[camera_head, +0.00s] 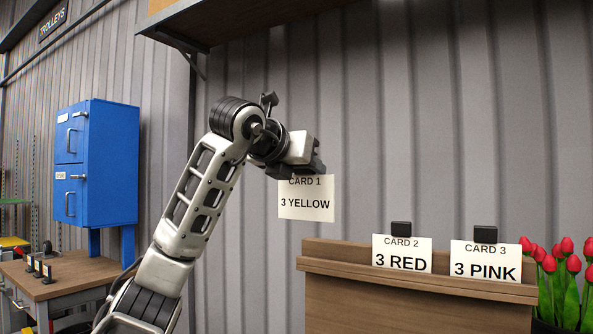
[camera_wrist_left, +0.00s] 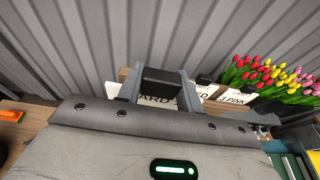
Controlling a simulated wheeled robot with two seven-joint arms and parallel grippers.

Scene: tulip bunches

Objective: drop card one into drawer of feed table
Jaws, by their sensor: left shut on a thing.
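Card one (camera_head: 306,203), a white sheet reading "CARD 1, 3 YELLOW", hangs from my left gripper (camera_head: 300,170) in the head view. The gripper is shut on the card's top edge and holds it in the air, left of and above the wooden card rack. In the left wrist view the gripper (camera_wrist_left: 160,88) shows its two fingers around a dark block, with part of the card (camera_wrist_left: 155,99) behind. The feed table and its drawer cannot be made out for certain. My right gripper is not in view.
The wooden rack (camera_head: 400,280) holds card two (camera_head: 402,254) and card three (camera_head: 486,261). Red tulips (camera_head: 565,275) stand at the right. At the left are a blue cabinet (camera_head: 105,165) and a wooden-topped table (camera_head: 75,275) with small dark holders. A shelf (camera_head: 230,18) hangs above.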

